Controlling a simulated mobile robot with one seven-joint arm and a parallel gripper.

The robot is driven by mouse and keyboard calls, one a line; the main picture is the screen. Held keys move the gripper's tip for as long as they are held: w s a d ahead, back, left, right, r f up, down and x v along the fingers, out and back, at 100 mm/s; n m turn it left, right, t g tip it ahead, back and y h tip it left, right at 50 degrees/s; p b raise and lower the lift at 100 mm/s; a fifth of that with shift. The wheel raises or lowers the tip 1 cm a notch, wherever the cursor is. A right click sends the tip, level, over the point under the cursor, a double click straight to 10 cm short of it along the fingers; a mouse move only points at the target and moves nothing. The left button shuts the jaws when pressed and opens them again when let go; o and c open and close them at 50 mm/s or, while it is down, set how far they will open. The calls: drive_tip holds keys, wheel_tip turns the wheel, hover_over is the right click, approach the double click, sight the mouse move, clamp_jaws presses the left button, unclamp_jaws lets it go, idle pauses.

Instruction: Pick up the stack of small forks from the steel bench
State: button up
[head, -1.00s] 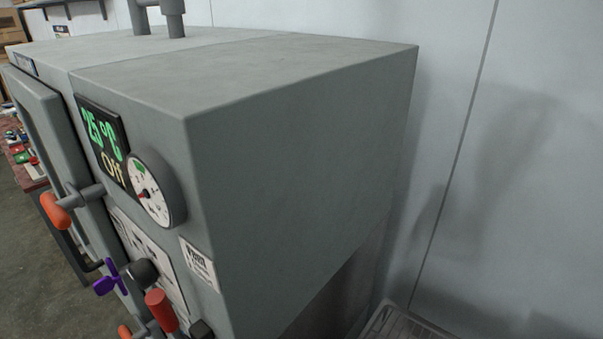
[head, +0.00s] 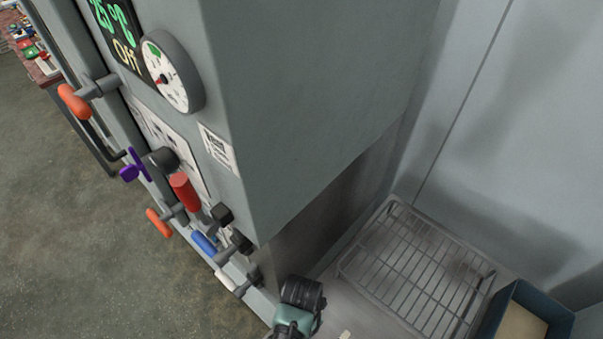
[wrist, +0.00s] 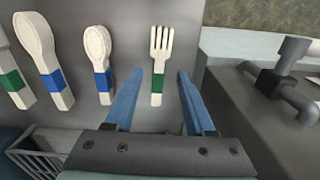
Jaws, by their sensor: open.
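The fork stack (wrist: 161,55) shows in the wrist view as a pale wooden fork with a green band, tines toward the top of the picture. It lies on the grey steel bench (wrist: 130,25). I cannot tell how many forks are stacked. My gripper (wrist: 160,75) is open. Its two blue fingers stand apart, one on each side of the fork's handle in the picture, holding nothing. The height of the fingertips above the bench is unclear. The forks cannot be made out in the head view.
Two blue-banded spoons (wrist: 98,50) (wrist: 40,50) lie left of the fork, with a green-banded piece beyond. A wire rack (head: 415,270) and dark blue box (head: 540,300) stand on the bench. The tall grey machine (head: 310,100) has levers and a gauge (head: 172,75).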

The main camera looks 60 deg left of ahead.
drive_tip(key=shift+d+f, duration=0.1)
drive_tip(key=shift+f, duration=1.6)
clamp_jaws()
